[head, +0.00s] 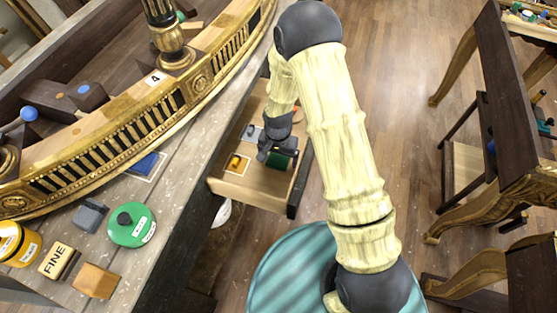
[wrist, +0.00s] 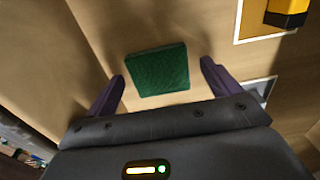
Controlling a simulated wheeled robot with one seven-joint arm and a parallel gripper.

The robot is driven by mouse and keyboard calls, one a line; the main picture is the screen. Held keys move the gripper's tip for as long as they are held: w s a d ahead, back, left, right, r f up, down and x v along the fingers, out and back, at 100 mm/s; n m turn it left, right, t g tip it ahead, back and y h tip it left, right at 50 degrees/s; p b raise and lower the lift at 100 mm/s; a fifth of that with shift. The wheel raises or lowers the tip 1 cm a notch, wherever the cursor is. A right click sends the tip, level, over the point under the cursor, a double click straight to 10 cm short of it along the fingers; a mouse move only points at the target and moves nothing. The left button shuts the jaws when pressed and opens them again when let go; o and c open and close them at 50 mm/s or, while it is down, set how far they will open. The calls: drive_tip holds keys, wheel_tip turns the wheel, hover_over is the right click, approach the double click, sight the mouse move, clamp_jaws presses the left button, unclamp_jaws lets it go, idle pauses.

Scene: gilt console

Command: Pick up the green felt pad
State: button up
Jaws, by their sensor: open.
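The green felt pad (wrist: 158,71) lies flat on the wooden bottom of an open drawer (head: 243,192). In the wrist view it sits between and just beyond the two fingertips of my gripper (wrist: 162,72). My gripper is open and empty, with clear wood between each finger and the pad. In the head view the pad (head: 279,159) shows as a dark green patch in the drawer, partly hidden by my gripper (head: 274,151).
A yellow-and-black object (wrist: 288,12) lies on a white-bordered outline in the drawer. The drawer's dark front (head: 301,182) stands to the right. The worktop (head: 177,190) holds a green round tin (head: 132,224), a block marked FINE (head: 59,261) and a gilt rail.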

sight(278, 159)
drive_tip(key=shift+c, duration=0.4)
drive_tip(key=c, duration=1)
drive_tip(key=shift+r, duration=0.1)
wheel_tip(278, 159, up, 10)
drive_tip(key=shift+f, duration=0.1)
